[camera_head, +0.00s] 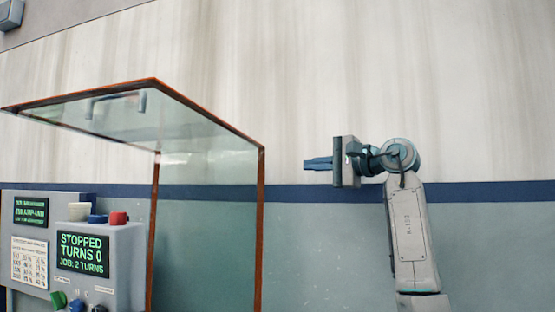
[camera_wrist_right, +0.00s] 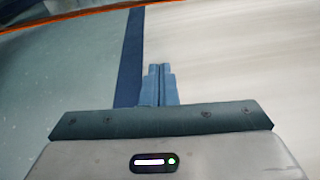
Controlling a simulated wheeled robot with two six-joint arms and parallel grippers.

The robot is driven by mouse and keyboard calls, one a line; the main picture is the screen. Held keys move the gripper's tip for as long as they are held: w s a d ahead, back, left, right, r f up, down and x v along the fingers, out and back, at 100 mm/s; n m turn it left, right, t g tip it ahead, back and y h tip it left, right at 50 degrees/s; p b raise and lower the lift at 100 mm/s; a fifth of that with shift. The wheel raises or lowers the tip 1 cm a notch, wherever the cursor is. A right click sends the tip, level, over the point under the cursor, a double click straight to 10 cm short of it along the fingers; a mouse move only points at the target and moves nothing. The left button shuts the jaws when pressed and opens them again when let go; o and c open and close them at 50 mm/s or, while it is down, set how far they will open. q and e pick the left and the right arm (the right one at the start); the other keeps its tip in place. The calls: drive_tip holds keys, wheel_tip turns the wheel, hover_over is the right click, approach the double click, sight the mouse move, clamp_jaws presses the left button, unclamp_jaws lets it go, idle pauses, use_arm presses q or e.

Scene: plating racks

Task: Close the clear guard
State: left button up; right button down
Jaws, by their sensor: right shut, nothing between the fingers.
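The clear guard (camera_head: 205,160) is a glass-like cover with orange-brown edges, at the left of the head view. Its top panel is tilted, and a grey handle (camera_head: 142,101) shows near its upper edge. My right gripper (camera_head: 308,163) is shut and empty, to the right of the guard's upright edge and apart from it in the picture. In the right wrist view my gripper's fingers (camera_wrist_right: 159,72) are together, with an orange edge (camera_wrist_right: 60,18) running across the top. My left gripper is not in view.
A grey control box (camera_head: 120,255) with green-lit screens stands at the lower left. Its screen (camera_head: 83,253) reads STOPPED, TURNS 0, JOB: 2 TURNS. Red, blue and green knobs sit on it. A pale wall (camera_head: 450,80) with a blue stripe is behind.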

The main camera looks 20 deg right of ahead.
drive_tip(key=a+r+p+x, duration=0.1)
drive_tip(key=p+x, duration=0.4)
drive_tip(key=x, duration=0.5)
drive_tip(key=s, duration=0.1)
drive_tip(key=s+a, duration=0.1)
drive_tip(key=s+a+p, duration=0.1)
drive_tip(key=s, duration=0.1)
drive_tip(key=shift+r, duration=0.1)
